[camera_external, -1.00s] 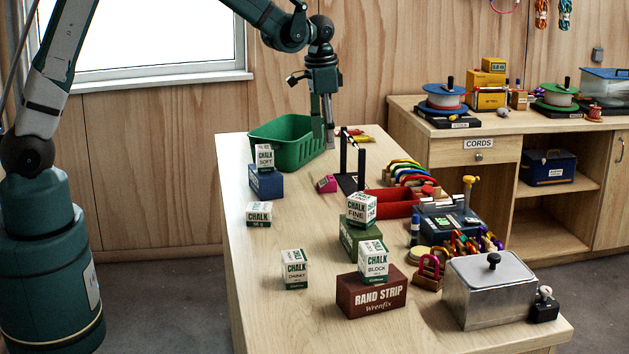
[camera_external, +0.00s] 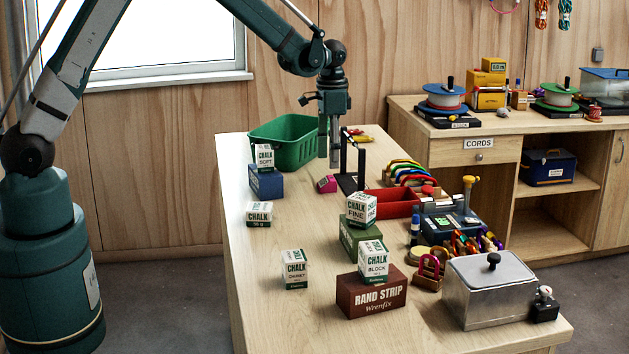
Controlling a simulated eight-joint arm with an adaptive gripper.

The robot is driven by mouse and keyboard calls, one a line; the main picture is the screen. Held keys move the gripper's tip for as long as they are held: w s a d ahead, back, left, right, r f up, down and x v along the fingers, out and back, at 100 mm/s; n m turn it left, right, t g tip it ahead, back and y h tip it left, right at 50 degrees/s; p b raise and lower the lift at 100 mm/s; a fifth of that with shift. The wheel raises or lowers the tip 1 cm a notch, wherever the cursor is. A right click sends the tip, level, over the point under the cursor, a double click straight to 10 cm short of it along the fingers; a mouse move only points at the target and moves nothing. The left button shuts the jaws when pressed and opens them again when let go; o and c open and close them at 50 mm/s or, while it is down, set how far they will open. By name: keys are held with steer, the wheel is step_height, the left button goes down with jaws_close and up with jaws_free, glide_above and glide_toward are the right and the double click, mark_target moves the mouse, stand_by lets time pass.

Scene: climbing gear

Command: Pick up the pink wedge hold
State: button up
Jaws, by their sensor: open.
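The pink wedge hold (camera_external: 327,184) lies on the wooden table, left of the base of a black upright stand. It is small in this view. My gripper (camera_external: 329,162) points straight down just above the hold, with its fingers apart and nothing seen between them. A small gap shows between the fingertips and the hold, though the exact depth between them is hard to tell.
A green bin (camera_external: 285,145) stands behind and left of my gripper. The black stand (camera_external: 350,165) rises close on the right. A red tray (camera_external: 392,202) lies farther right. A blue box (camera_external: 265,182) carries a chalk box.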

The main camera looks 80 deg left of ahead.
mark_target(331, 178)
steer(key=shift+f, duration=1.25)
steer(key=shift+f, duration=0.15)
steer(key=shift+a+f+p, duration=0.1)
steer(key=shift+f+p, duration=0.35)
steer(key=shift+f, duration=2)
steer(key=c, duration=1)
